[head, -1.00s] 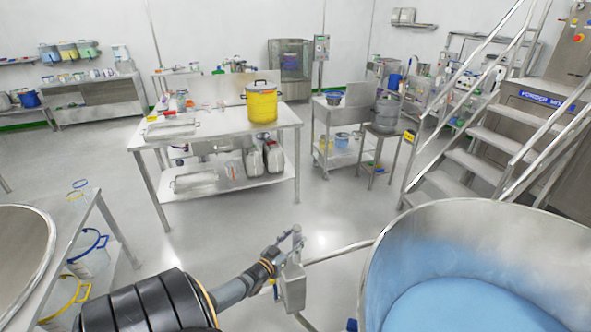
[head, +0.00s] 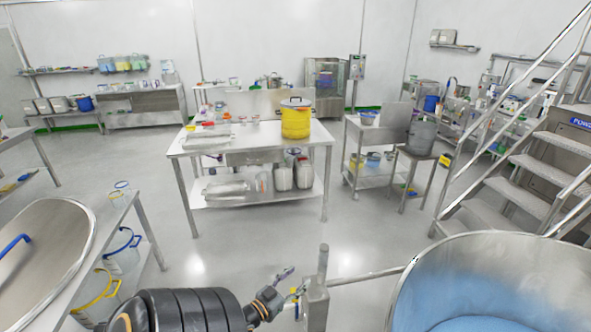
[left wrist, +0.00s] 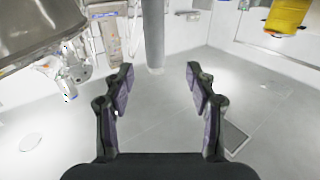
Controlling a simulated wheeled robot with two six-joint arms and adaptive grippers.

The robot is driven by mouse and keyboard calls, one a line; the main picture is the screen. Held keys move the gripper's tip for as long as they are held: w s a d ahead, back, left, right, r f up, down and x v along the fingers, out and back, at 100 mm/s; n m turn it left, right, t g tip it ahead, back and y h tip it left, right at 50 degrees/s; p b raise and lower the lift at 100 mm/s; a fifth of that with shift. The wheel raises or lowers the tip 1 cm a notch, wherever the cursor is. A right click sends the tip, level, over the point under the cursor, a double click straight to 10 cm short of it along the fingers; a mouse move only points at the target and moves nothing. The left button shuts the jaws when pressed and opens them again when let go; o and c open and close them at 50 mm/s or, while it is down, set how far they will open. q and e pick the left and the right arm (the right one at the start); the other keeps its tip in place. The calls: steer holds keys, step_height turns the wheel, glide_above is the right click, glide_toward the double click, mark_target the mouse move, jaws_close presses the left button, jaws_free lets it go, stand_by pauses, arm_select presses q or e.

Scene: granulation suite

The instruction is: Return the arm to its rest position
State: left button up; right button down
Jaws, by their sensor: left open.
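My left arm comes in at the bottom of the head view, with its black-sleeved part at lower left. Grey floor shows beyond the fingers. My right gripper is in neither view.
A large steel vessel with blue inside (head: 489,290) stands at lower right, its bar reaching the metal post (head: 317,300). A steel table (head: 181,151) carries a yellow bucket (head: 296,121). Another round vessel (head: 75,262) is at lower left. Open floor lies between.

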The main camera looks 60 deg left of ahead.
arm_select(q)
steer(key=shift+s, duration=0.1)
stand_by(0.3)
steer(key=s+d+f+g+b, duration=0.1)
steer(key=s+d+f+g, duration=0.2)
steer(key=f, duration=0.6)
steer(key=s+d+f+g+b, duration=0.1)
steer(key=s+f+g, duration=0.25)
steer(key=f, duration=0.55)
steer(key=s+d+f+g+b, duration=0.1)
steer(key=s+d+f+g, duration=0.2)
steer(key=f, duration=0.6)
steer(key=s+d+f+m+g+h+b, duration=0.1)
steer(key=s+d+f+g, duration=0.6)
steer(key=s+d+f, duration=0.7)
steer(key=s+m+h, duration=0.1)
steer(key=s, duration=0.2)
steer(key=shift+s+d+m+h, duration=0.25)
steer(key=shift+m+h, duration=0.05)
steer(key=shift+f, duration=0.1)
